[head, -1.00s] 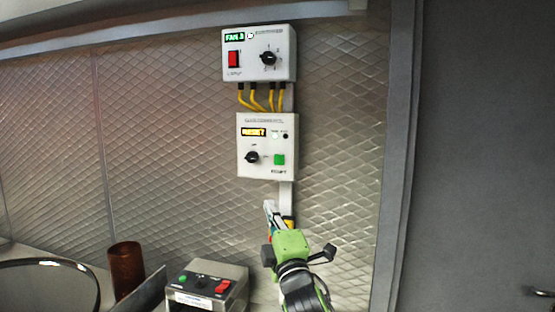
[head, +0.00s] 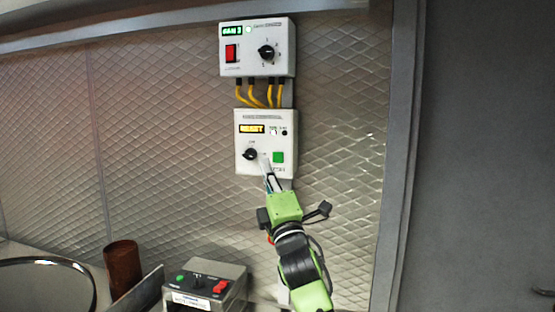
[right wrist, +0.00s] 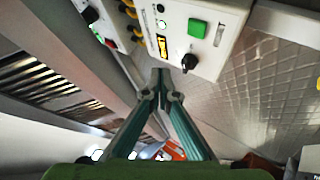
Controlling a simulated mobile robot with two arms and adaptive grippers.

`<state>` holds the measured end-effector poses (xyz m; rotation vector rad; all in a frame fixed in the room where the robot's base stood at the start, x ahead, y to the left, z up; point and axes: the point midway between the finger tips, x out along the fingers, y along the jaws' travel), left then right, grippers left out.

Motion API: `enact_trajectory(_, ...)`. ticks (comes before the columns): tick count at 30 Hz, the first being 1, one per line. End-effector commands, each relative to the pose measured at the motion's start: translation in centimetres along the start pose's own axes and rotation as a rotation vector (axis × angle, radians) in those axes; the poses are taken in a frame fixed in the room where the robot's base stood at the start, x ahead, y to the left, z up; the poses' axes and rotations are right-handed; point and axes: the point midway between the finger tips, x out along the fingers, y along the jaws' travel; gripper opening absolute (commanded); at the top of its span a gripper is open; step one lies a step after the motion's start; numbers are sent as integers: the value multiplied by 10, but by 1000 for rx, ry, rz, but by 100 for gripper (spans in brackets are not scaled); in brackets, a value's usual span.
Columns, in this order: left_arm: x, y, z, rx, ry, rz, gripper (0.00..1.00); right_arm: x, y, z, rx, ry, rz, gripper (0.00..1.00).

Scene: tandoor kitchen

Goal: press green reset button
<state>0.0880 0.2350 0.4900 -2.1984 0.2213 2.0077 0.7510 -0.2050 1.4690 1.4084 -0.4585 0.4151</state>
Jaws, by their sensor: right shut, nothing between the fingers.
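The green reset button (head: 278,157) is a square on the lower right of the lower white control box (head: 290,140), fixed to the wall. The button also shows in the right wrist view (right wrist: 197,28), unobstructed. My right gripper (head: 266,166) is shut and empty. Its fingertips overlap the box's lower part in the head view, just left of and slightly below the button. In the right wrist view the closed fingertips (right wrist: 160,82) point toward the box near its black knob (right wrist: 189,62). I cannot tell whether they touch the box. My left gripper is not in view.
An upper box (head: 257,34) with a red switch and knob joins the lower box by yellow cables (head: 263,95). Below stand a grey switch box (head: 207,272), a brown cylinder (head: 123,268) and a round dark-rimmed vessel (head: 45,262). The wall right of the boxes is clear.

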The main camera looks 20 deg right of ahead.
Motion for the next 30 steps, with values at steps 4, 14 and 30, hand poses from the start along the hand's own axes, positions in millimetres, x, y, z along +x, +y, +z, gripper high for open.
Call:
enact_trajectory(4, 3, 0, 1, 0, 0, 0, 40, 15, -12, 12, -1, -2, -2, 0)
enact_trajectory(14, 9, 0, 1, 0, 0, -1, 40, 42, -32, 32, 0, -1, 0, 0)
enact_trajectory(30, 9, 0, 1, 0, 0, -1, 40, 49, -36, 37, 2, -1, 0, 0)
